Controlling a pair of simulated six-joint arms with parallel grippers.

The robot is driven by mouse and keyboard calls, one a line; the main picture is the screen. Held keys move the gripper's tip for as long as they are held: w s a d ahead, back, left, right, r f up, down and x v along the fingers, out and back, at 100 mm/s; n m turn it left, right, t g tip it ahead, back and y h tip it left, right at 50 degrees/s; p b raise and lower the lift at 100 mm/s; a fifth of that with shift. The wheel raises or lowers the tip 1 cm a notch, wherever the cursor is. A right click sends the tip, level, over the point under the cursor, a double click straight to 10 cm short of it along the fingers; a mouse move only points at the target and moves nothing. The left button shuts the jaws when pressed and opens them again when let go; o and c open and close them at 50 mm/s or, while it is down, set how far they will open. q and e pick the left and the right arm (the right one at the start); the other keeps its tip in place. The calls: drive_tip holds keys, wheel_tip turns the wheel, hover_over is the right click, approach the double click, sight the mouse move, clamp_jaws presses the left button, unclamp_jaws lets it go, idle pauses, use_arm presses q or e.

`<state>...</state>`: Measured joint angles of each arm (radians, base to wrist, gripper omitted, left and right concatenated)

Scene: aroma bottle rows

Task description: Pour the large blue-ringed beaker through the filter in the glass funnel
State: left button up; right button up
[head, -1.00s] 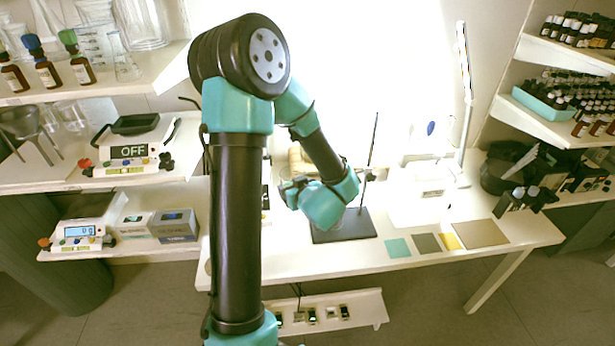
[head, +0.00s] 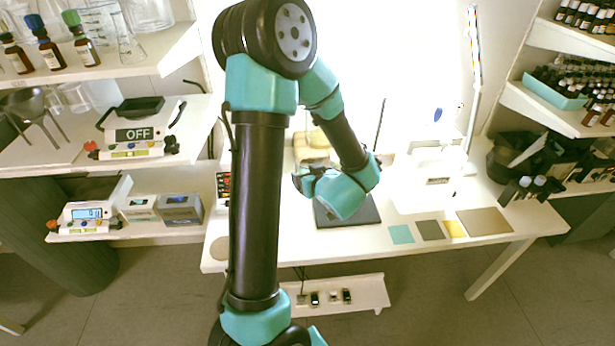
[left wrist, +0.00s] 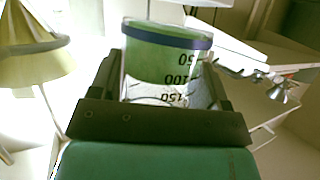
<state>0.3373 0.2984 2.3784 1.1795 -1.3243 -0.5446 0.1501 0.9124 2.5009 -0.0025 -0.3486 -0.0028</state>
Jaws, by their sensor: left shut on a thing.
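The blue-ringed beaker (left wrist: 165,75) fills the middle of the left wrist view, between the two fingers. My left gripper (left wrist: 160,85) is shut on it. Its blue band crosses the top of the picture, its printed numbers look inverted, and a greenish liquid or tint shows inside. A pale yellow cone with a dark band (left wrist: 30,45), which looks like the funnel, is at the left, apart from the beaker. In the head view my left gripper (head: 304,180) is over the table near the stand; the beaker is not clear there. My right gripper is not seen.
A dark stand base (head: 345,212) with a thin rod (head: 380,125) is on the white table (head: 290,255). Coloured square mats (head: 430,230) lie to its right. Side shelves hold bottles (head: 44,50), scales (head: 92,215) and glassware. My arm blocks part of the table.

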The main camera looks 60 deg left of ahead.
sight(306, 159)
use_arm(q)
drive_tip(key=shift+w+r+m, duration=0.25)
drive_tip(key=shift+w+m, duration=0.1)
drive_tip(key=shift+m, duration=0.05)
drive_tip(key=shift+r+g, duration=0.2)
drive_tip(key=shift+g, duration=0.1)
drive_tip(key=shift+w+r+m+g, duration=0.25)
drive_tip(key=shift+r+m, duration=0.05)
drive_tip(key=shift+r, duration=0.55)
drive_tip(key=shift+w+r+m+g, duration=0.25)
drive_tip(key=shift+r+m, duration=0.05)
drive_tip(key=shift+r, duration=0.55)
drive_tip(key=shift+w+r+m+g, duration=0.2)
drive_tip(key=shift+w+r+m, duration=0.1)
drive_tip(key=shift+r, duration=0.3)
drive_tip(key=shift+w+r+m+g, duration=0.2)
drive_tip(key=shift+w+r+m, duration=0.1)
drive_tip(key=shift+r, duration=0.3)
drive_tip(key=shift+w+r+m+g, duration=0.3)
drive_tip(key=shift+w+r+m, duration=0.05)
drive_tip(key=shift+w+m, duration=0.15)
drive_tip(key=shift+w+r+m+g+y, duration=0.1)
drive_tip(key=shift+r+m+g+y, duration=0.15)
drive_tip(key=shift+m+g, duration=0.5)
drive_tip(key=shift+w+r+m+g+y, duration=0.15)
drive_tip(key=shift+r+m+g, duration=0.25)
drive_tip(key=shift+m, duration=0.55)
